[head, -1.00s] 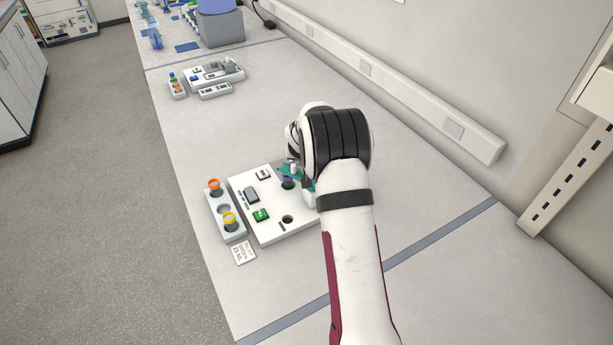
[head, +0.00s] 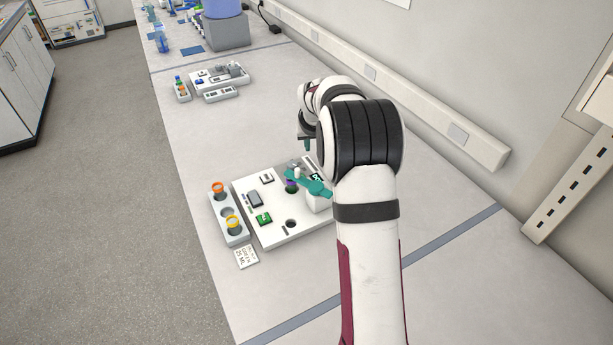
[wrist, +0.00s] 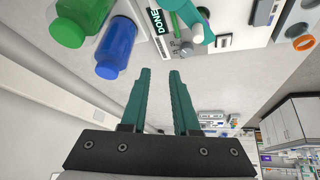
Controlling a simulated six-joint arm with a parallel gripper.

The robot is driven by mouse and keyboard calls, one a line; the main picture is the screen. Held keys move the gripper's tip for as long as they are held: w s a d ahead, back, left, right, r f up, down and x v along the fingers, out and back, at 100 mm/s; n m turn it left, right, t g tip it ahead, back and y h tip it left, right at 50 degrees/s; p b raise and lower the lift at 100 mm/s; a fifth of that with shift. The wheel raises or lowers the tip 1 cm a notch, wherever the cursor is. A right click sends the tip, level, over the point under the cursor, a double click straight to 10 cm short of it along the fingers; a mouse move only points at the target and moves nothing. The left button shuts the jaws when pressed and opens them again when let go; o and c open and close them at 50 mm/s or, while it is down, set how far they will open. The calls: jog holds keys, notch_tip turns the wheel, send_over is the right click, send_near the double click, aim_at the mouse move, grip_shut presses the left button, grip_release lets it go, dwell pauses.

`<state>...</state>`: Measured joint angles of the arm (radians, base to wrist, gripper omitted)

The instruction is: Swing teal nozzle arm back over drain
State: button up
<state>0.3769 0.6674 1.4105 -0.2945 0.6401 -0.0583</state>
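The teal nozzle arm (head: 317,187) is on the white station (head: 272,232), reaching from the white housing at its right toward the upper left. A white knob (head: 298,173) stands near its far end. A purple-rimmed well (head: 291,188) lies just below that end; I cannot tell whether the tip is over it. Part of the teal arm also shows at the top of the wrist view (wrist: 207,32). I cannot tell which opening is the drain. My gripper (wrist: 160,72) is open and empty, fingertips apart. In the head view its tip (head: 306,146) is above and beyond the station, clear of the nozzle arm.
A dark display reading DONE (wrist: 157,22) is on the station. Green (wrist: 82,18) and blue (wrist: 117,47) bottles show in the wrist view. A rack (head: 228,220) with orange and yellow rings stands left of the station. The bench behind is clear up to a second station (head: 222,78).

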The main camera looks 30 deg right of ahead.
jog(key=shift+o, duration=1.2)
jog(key=s+r+n, duration=0.1)
jog(key=s+r+n+y, duration=0.1)
jog(key=r, duration=0.1)
jog(key=shift+s+g, duration=0.2)
jog(key=shift+g, duration=0.1)
jog(key=s+a+r+n+y, duration=0.3)
jog(key=r+n, duration=0.1)
jog(key=r, duration=0.1)
send_near(298, 170)
jog(key=shift+n, duration=0.3)
jog(key=x, duration=0.9)
jog(key=shift+w, duration=0.15)
grip_shut()
